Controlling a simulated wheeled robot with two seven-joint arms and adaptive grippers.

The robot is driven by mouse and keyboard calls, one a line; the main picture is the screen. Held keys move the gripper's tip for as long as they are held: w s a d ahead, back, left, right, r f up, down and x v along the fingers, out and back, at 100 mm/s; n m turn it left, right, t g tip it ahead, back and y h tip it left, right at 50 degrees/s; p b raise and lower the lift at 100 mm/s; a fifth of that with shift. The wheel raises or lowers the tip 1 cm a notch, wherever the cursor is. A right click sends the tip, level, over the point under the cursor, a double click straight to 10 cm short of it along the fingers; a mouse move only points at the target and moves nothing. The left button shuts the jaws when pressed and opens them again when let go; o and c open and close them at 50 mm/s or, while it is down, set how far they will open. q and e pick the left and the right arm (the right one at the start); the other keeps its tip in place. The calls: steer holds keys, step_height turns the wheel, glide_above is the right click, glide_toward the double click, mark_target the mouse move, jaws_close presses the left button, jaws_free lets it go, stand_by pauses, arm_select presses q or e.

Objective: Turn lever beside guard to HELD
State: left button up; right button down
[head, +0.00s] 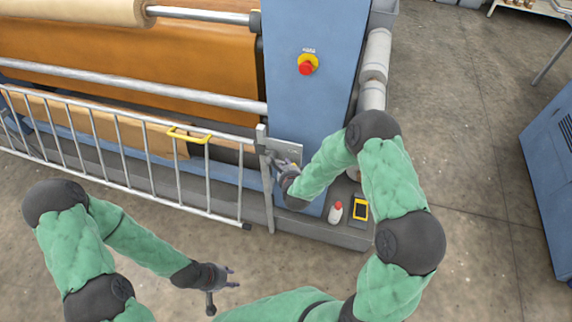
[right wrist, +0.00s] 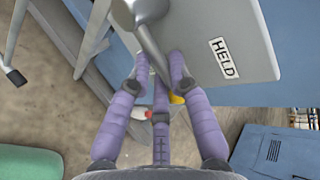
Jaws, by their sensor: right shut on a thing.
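The lever (right wrist: 153,48) is a grey metal bar running from a round hub at the top of the right wrist view. It is fixed to a grey plate (right wrist: 200,40) with a white HELD label (right wrist: 224,57); the label is right of the lever. My right gripper (right wrist: 162,72) is shut on the lever's lower end, with purple fingers on both sides. In the head view my right gripper (head: 280,166) is at the plate (head: 288,150) beside the barred guard (head: 120,147), largely covering the lever. My left gripper (head: 231,277) is open and empty over the floor.
A blue machine column (head: 310,100) carries a red stop button (head: 306,68). A white bottle with a red cap (head: 335,213) and a yellow device (head: 361,208) are on the base ledge below my right arm. A blue cabinet (head: 552,170) stands right, with clear floor between.

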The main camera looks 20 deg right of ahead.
steer(key=shift+r, duration=0.2)
stand_by(0.3)
steer(key=c, duration=1.1)
jaws_free()
steer(key=shift+s, duration=0.1)
steer(key=v, duration=1.1)
steer(key=shift+s+a+r, duration=0.2)
steer(key=shift+a+r, duration=0.1)
steer(key=shift+r, duration=0.05)
